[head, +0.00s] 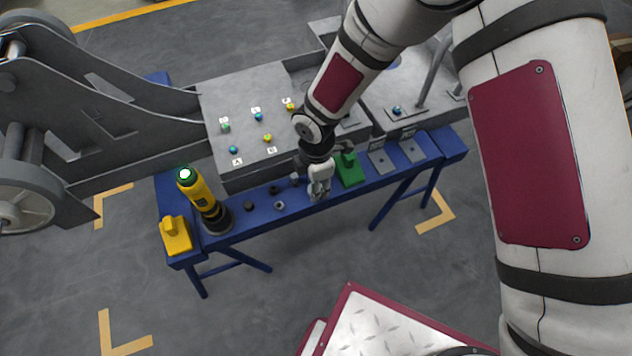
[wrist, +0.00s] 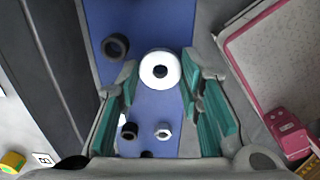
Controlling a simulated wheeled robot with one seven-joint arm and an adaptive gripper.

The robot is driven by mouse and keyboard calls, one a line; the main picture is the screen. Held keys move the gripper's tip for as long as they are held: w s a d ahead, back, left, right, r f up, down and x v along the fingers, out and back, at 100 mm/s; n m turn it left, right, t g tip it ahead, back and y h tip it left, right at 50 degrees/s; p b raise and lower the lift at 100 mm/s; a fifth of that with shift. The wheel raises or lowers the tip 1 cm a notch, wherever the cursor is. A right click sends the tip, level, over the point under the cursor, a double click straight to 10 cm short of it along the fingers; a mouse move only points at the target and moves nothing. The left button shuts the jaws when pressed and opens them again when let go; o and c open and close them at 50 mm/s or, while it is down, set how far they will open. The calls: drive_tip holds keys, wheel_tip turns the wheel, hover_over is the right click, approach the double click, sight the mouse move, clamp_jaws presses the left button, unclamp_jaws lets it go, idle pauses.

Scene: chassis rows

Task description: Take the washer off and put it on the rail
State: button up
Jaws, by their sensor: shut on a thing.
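The washer (wrist: 147,68) is a pale white ring with a dark centre, between the teal fingertips of my gripper (wrist: 159,80) in the wrist view. My gripper is shut on it and also shows in the head view (head: 319,188), over the front part of the blue rail (head: 333,193). The rail also shows beneath the washer in the wrist view (wrist: 160,25). I cannot tell whether the washer touches the rail. In the head view the washer is not clearly distinguishable from the fingers.
A dark ring (wrist: 115,46), a dark nut (wrist: 129,131) and a silver nut (wrist: 162,131) lie on the rail. A yellow tool (head: 202,195) and yellow block (head: 175,236) stand at its left end. A green fixture (head: 348,169) is right of my gripper. The grey chassis box (head: 240,100) lies behind.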

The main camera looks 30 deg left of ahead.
drive_tip(key=shift+f+b, duration=0.3)
drive_tip(key=shift+f, duration=0.1)
drive_tip(key=o, duration=1)
drive_tip(key=shift+o, duration=0.2)
wheel_tip(320, 180, up, 12)
